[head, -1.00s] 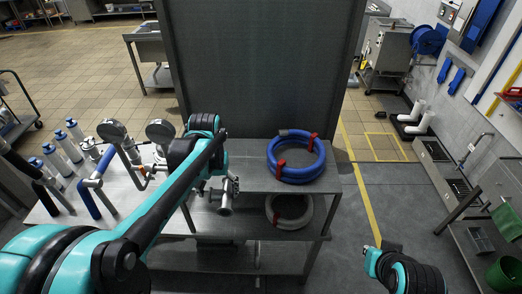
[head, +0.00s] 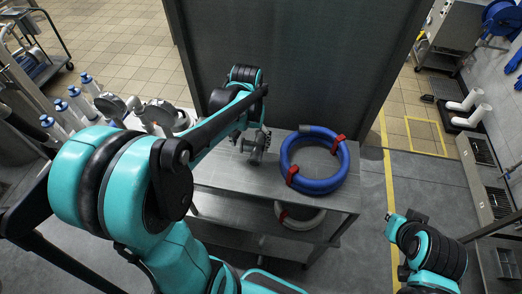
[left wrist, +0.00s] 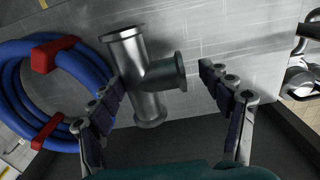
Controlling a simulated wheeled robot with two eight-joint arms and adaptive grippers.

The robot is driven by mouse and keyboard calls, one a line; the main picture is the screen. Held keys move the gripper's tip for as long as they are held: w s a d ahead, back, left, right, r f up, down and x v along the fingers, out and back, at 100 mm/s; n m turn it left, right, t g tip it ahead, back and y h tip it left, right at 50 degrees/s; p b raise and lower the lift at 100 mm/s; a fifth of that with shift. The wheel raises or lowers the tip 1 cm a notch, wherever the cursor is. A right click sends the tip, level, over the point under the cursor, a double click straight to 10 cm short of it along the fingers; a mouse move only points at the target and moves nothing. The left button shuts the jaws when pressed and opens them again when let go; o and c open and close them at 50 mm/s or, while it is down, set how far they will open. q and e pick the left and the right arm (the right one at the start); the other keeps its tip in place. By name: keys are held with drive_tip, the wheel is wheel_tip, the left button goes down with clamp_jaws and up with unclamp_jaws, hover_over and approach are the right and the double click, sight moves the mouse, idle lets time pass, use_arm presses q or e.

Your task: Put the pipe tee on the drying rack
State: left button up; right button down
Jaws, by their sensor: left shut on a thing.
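The pipe tee (left wrist: 150,80) is a shiny metal piece with flanged ends. In the left wrist view it lies between the two fingers of my left gripper (left wrist: 163,90), which is shut on it. In the head view the tee (head: 257,149) hangs at the end of my left arm, over the grey metal table top left of the blue hose. Whether it touches the table top is hard to tell. Parts of my right arm show at the lower right of the head view, but its gripper cannot be made out. I cannot identify a drying rack in either view.
A coiled blue hose with red clips (head: 314,185) lies on the table (head: 240,180); a pale hose (head: 300,220) is on the shelf below. Gauges and blue-capped bottles (head: 90,83) stand at left. A tall dark panel (head: 290,60) rises behind the table. Open floor is at right.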

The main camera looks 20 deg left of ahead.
use_arm(q)
wheel_tip(320, 180, down, 7)
drive_tip(key=shift+w+f, duration=0.1)
drive_tip(key=shift+w, duration=0.05)
idle(0.4)
drive_tip(key=o, duration=1.3)
drive_tip(key=shift+f+b, duration=0.1)
drive_tip(key=shift+b, duration=0.2)
drive_tip(key=o, duration=0.4)
